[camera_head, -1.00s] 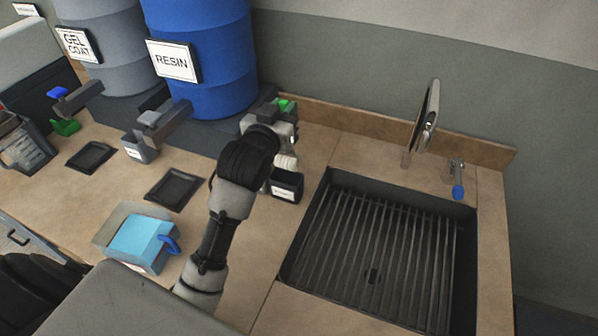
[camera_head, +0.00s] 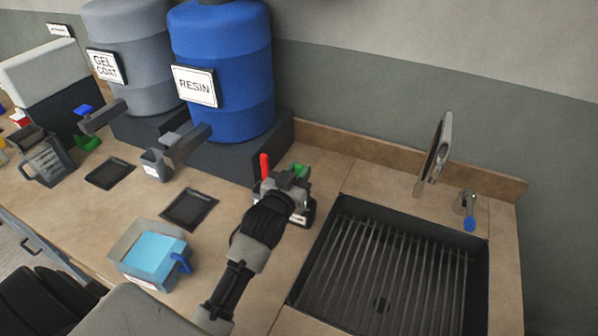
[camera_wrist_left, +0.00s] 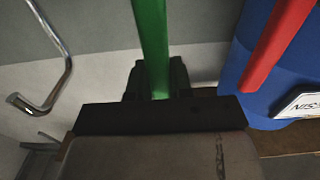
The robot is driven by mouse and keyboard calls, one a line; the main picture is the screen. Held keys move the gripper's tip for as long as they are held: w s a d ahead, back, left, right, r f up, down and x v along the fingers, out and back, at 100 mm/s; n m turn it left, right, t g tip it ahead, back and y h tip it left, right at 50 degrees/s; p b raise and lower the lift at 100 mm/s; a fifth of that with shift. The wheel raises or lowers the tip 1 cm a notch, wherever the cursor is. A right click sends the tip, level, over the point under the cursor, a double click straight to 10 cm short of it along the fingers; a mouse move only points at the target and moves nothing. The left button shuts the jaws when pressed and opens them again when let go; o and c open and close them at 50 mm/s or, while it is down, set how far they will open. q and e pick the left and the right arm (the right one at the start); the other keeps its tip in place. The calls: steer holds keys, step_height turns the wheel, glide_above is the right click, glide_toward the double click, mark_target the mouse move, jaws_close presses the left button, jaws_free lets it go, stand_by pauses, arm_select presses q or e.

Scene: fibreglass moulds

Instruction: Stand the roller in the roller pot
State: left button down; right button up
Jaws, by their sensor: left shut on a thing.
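My left gripper (camera_head: 287,186) is shut on the green handle (camera_head: 299,171) of the roller, over the dark roller pot (camera_head: 309,213). In the left wrist view the green handle (camera_wrist_left: 152,45) rises from between the fingers. The pot, with a white label, is mostly hidden behind the gripper. The roller's lower end is hidden, so I cannot tell how deep it sits in the pot. A red handle (camera_head: 265,167) stands upright just left of the gripper, and it also shows in the left wrist view (camera_wrist_left: 277,42). My right gripper is not in view.
The sink (camera_head: 390,265) with a slatted grate and a tap (camera_head: 437,155) is to the right. The blue resin drum (camera_head: 222,75) stands behind. A black tray (camera_head: 189,209) and a clear container of blue liquid (camera_head: 155,256) are to the left.

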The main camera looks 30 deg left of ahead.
arm_select(q)
steer(key=c, duration=1)
jaws_free()
steer(key=shift+f, duration=0.1)
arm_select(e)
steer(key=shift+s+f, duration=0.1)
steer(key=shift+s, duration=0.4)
arm_select(q)
steer(key=shift+s, duration=0.1)
steer(key=shift+s+d+b, duration=0.2)
steer(key=shift+s+b, duration=0.45)
steer(key=shift+s, duration=2.3)
steer(key=shift+s+d+b, duration=0.15)
steer(key=shift+s+b, duration=0.45)
steer(key=shift+s, duration=2.35)
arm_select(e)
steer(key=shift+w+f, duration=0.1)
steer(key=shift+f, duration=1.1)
